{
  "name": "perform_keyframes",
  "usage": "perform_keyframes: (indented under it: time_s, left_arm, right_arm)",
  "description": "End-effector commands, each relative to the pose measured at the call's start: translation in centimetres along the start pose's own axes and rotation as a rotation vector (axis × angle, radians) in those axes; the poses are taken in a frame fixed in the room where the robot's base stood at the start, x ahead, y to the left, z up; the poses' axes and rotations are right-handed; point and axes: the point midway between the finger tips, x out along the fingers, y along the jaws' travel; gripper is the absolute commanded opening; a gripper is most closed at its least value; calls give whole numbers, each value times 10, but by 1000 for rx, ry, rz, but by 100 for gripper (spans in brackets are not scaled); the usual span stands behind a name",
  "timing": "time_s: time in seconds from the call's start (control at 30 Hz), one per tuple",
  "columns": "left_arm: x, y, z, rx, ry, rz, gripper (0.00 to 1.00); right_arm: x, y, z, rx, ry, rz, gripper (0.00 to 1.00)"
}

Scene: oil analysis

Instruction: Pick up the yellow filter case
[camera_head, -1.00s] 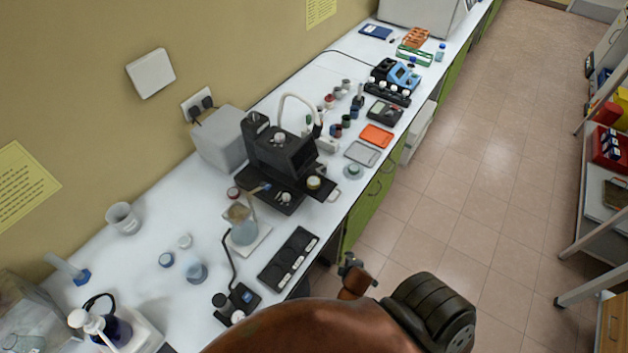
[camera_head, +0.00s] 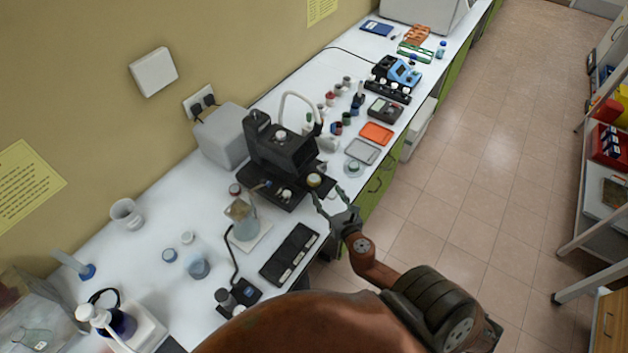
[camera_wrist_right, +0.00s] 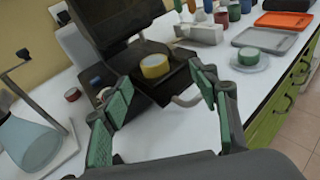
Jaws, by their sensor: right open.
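The yellow filter case (camera_head: 314,180) is a small round case with a yellow side and pale top. It sits on the dark tray of the black instrument (camera_head: 281,148). In the right wrist view the yellow filter case (camera_wrist_right: 154,66) shows ahead, between and beyond the fingers. My right gripper (camera_head: 327,194) is open and empty at the counter's front edge, close to the case but apart from it. Its green-padded fingers (camera_wrist_right: 158,100) are spread wide in the wrist view. My left gripper is not in view.
A dark slotted tray (camera_head: 290,255) lies nearer. A grey tray (camera_head: 362,151), an orange tray (camera_head: 376,133) and a round dish (camera_head: 353,168) lie beyond the gripper. The instrument's handle juts out beside the case.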

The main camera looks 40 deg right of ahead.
Motion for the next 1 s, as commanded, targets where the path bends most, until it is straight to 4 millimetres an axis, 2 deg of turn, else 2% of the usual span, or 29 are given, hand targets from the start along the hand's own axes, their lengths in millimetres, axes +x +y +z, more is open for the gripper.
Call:
perform_keyframes:
  time_s: [0.1, 0.37, 0.6, 0.73, 0.93, 1.0]
  left_arm:
    - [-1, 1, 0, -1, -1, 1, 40]
    - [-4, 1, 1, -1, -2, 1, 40]
    - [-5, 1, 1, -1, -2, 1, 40]
    - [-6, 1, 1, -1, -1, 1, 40]
    - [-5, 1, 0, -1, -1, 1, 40]
    - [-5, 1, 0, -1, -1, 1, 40]
  right_arm:
    - [10, 4, 0, -48, -5, 16, 55]
    - [37, 8, -1, -43, -4, 15, 55]
    - [71, 12, -4, -41, -4, 13, 55]
    - [78, 12, -4, -41, -3, 13, 55]
    - [78, 12, -4, -40, -3, 13, 55]
    - [78, 12, -4, -40, -3, 13, 51]
